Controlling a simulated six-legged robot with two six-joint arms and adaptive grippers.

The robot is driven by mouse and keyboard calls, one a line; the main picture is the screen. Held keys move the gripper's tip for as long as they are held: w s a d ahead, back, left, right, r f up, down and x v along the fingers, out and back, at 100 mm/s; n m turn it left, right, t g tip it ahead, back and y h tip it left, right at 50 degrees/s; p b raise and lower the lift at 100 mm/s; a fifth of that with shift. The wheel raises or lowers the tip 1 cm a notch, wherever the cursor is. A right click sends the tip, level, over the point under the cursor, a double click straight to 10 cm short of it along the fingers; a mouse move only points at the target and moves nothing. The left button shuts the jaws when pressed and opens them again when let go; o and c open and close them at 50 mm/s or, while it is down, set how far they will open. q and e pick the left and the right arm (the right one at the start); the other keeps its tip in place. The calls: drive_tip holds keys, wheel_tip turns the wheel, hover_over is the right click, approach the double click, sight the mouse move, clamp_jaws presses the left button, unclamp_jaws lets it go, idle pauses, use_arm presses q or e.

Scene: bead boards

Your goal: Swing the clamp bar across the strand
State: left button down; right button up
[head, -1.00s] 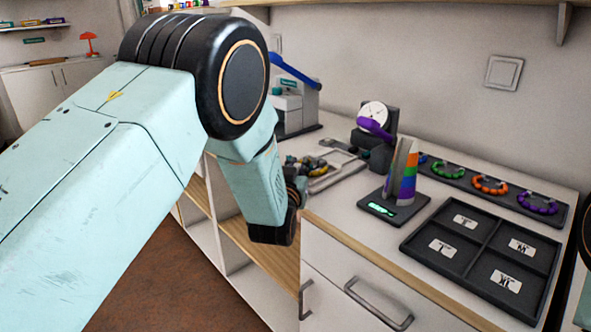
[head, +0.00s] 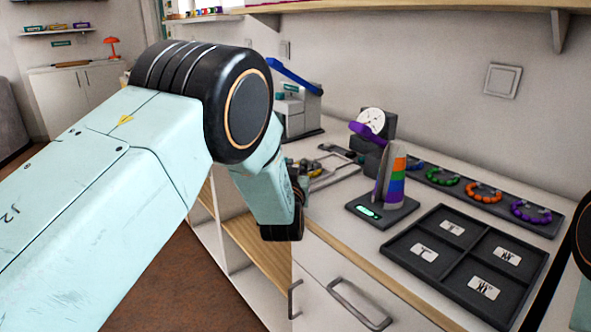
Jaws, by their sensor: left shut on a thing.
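My left gripper (head: 304,183) is mostly hidden behind my left wrist, low over the counter's front edge beside the bead board (head: 352,172). Its jaws are shut, seemingly on the clamp bar, but the fingertips and the point of contact are too small and covered to make out. The board carries small coloured beads (head: 309,166), grey and yellow among them, with thin pale metal bars by them. A dark bar-like piece (head: 338,151) lies at its back edge. I cannot tell how the strand and the clamp bar lie. My right gripper is out of view.
A rainbow-striped cone (head: 396,180) stands on a dark base, with a dial device (head: 371,122) with a purple lever behind it. A dark four-part tray (head: 455,262) lies at the front right, and a rack of bead rings (head: 485,193) behind. A blue-levered press (head: 296,105) stands at the back.

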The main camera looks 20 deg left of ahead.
use_arm(q)
drive_tip(key=shift+f, duration=0.1)
idle(0.4)
drive_tip(key=c, duration=1.3)
unclamp_jaws()
drive_tip(key=shift+o, duration=0.2)
drive_tip(key=shift+s+d, duration=0.2)
drive_tip(key=shift+s, duration=1)
drive_tip(key=shift+s+d, duration=0.25)
drive_tip(key=shift+s, duration=1)
drive_tip(key=shift+s+d, duration=0.2)
drive_tip(key=shift+s, duration=1)
